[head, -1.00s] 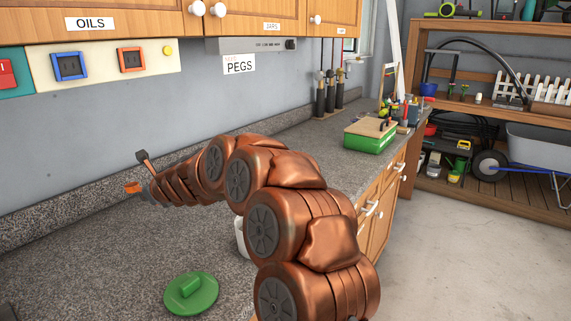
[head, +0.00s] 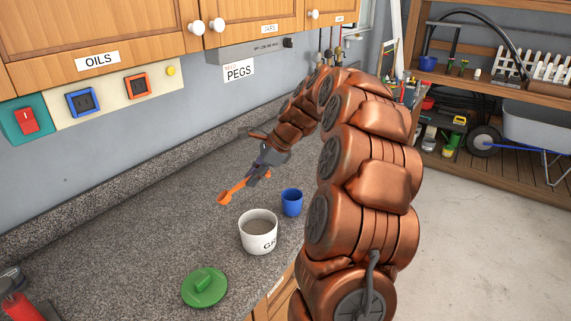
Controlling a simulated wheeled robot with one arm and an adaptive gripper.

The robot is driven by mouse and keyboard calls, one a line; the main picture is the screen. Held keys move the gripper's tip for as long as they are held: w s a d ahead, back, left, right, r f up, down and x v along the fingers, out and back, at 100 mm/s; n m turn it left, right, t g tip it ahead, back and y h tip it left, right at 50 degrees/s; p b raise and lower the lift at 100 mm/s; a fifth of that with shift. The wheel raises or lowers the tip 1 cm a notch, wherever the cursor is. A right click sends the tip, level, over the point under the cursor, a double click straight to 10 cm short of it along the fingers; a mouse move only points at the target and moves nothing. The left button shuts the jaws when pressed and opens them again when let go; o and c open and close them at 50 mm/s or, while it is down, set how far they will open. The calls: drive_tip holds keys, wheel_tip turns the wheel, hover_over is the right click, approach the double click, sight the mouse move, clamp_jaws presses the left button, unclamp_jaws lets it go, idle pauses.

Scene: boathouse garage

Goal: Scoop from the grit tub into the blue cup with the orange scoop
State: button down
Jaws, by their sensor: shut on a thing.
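The grit tub (head: 257,242) is a white round tub with dark lettering, open at the top and holding grey-brown grit. It stands on the counter near its front edge. The blue cup (head: 291,203) stands upright just behind and to the right of it. The orange scoop (head: 232,191) is held by my gripper (head: 262,169), which is shut on its handle. The scoop's bowl points left and down, above the counter, behind and left of the tub. The bowl's contents are too small to tell. My arm covers the counter to the right of the cup.
A green lid with a knob (head: 205,287) lies on the counter in front of the tub. A red object (head: 22,303) stands at the lower left corner. The counter (head: 110,230) to the left is clear. Wall switches and cabinets are above.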

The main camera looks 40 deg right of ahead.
drive_tip(key=s+d+r+n+g+p, duration=0.1)
drive_tip(key=s+d+p, duration=0.1)
drive_tip(key=s, duration=0.7)
drive_tip(key=shift+d+r+h, duration=0.2)
drive_tip(key=shift+d+h, duration=0.2)
drive_tip(key=shift+d, duration=0.4)
drive_tip(key=shift+f, duration=0.1)
wheel_tip(320, 180, down, 10)
drive_tip(key=a+b, duration=0.1)
drive_tip(key=b, duration=0.2)
wheel_tip(320, 180, up, 8)
drive_tip(key=p, duration=0.3)
drive_tip(key=shift+s+d+f+t+y+b, duration=0.35)
drive_tip(key=shift+d+t+y+b, duration=0.25)
drive_tip(key=shift+y, duration=0.25)
drive_tip(key=shift+s+d+f+t+y+b, duration=0.3)
drive_tip(key=shift+d+t+y+b, duration=0.3)
drive_tip(key=shift+y, duration=0.3)
drive_tip(key=shift+s+d+f+t+y+b, duration=0.25)
drive_tip(key=shift+d+f+t+y+b, duration=0.2)
drive_tip(key=shift+d+t+y, duration=0.3)
drive_tip(key=shift+a, duration=0.1)
